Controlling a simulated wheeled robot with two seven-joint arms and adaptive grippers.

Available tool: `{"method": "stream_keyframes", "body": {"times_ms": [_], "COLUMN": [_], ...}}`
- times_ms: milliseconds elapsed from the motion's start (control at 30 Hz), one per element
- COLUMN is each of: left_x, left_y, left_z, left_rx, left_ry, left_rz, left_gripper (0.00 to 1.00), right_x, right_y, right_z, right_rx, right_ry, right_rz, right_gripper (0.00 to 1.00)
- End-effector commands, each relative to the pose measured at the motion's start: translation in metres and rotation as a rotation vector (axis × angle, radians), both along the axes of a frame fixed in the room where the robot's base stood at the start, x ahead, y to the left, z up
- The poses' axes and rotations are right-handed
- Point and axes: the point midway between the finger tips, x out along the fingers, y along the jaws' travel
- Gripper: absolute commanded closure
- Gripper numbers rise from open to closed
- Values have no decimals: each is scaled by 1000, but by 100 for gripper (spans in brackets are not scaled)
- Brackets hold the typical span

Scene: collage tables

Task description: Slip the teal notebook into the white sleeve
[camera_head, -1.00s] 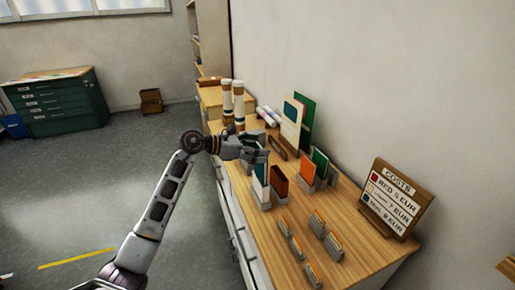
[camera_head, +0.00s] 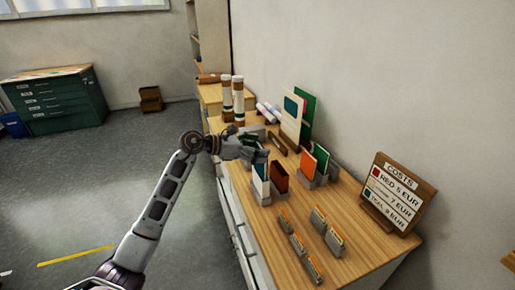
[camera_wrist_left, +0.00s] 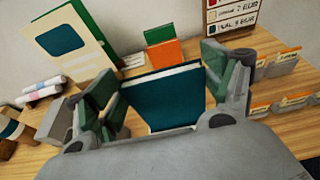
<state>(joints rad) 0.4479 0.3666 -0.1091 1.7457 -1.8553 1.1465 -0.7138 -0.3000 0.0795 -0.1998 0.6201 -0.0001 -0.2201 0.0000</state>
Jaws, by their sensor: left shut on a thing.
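The teal notebook (camera_wrist_left: 165,98) is upright between my left gripper's fingers (camera_wrist_left: 165,92) in the left wrist view. Its pale page edge shows along the top. My left gripper (camera_head: 256,152) is shut on it, low over the near left part of the table. In the head view the teal notebook (camera_head: 262,169) shows just below the fingers. The white sleeve (camera_head: 260,186) stands upright in a grey holder directly below it. The notebook's lower end meets or overlaps the sleeve; how deep it sits inside cannot be told. My right gripper is not in view.
A dark red-brown item (camera_head: 279,178) stands close right of the sleeve. Orange (camera_head: 307,165) and green (camera_head: 321,157) items stand behind. A cream board (camera_head: 291,116), a costs sign (camera_head: 396,194) and small card holders (camera_head: 298,244) are also on the wooden table (camera_head: 352,262).

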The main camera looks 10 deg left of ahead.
Motion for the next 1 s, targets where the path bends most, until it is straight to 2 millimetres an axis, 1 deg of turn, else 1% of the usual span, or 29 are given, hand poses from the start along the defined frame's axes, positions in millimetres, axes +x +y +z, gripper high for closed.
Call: {"method": "stream_keyframes", "body": {"times_ms": [1000], "left_x": [0], "left_y": [0], "left_z": [-25], "left_rx": [-1], "left_ry": [-1], "left_rz": [0], "left_gripper": [57], "right_x": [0], "right_y": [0], "right_z": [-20], "right_rx": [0], "right_ry": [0], "right_rz": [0], "right_gripper": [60]}}
